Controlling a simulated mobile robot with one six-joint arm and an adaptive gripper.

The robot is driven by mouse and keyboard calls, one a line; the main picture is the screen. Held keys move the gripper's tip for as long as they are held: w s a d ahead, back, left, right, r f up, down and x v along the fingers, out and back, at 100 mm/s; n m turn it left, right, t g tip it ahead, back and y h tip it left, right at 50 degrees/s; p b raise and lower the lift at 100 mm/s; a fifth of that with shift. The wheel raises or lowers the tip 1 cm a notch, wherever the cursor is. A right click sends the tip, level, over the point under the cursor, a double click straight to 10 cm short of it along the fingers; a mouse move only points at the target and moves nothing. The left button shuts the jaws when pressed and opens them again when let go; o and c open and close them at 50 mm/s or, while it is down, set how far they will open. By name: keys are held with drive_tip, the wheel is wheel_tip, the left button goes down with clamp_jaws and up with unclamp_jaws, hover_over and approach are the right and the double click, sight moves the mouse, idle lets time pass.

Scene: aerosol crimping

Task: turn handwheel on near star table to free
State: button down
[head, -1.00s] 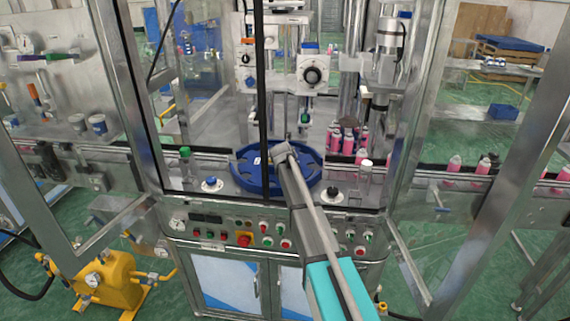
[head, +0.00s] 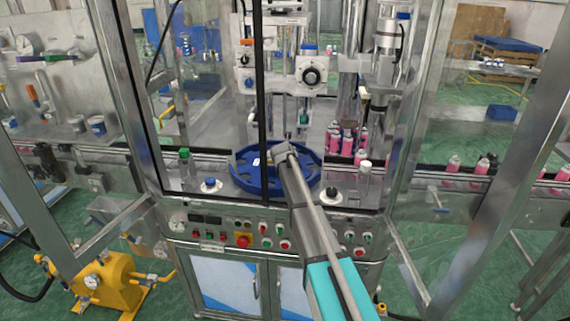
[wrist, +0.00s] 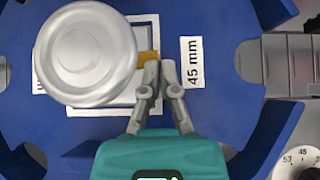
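The near star table (head: 246,181) is a blue notched disc inside the machine; it fills much of the wrist view (wrist: 215,22). A round pale metal knob, which looks like the handwheel (wrist: 85,52), sits on it over a white-framed square, left of my fingers. A small brass-coloured piece (wrist: 148,57) shows at the knob's right edge. My gripper (wrist: 160,66) has its fingers together over the table, with nothing seen between them. The left fingertip overlaps the brass piece in the picture; I cannot tell whether they touch. In the head view my arm hides the knob.
A "45 mm" label (wrist: 192,62) lies right of my fingers. A numbered dial (wrist: 300,162) is at lower right. Pink cans (head: 347,140) stand behind right of the table. A clear door's dark edge (head: 263,100) runs down close left of my arm. A button panel (head: 243,240) is in front.

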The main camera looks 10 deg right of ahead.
drive_tip(key=shift+w+d, duration=0.55)
drive_tip(key=shift+w, duration=0.45)
drive_tip(key=shift+w+d, duration=0.1)
drive_tip(key=shift+w, duration=0.45)
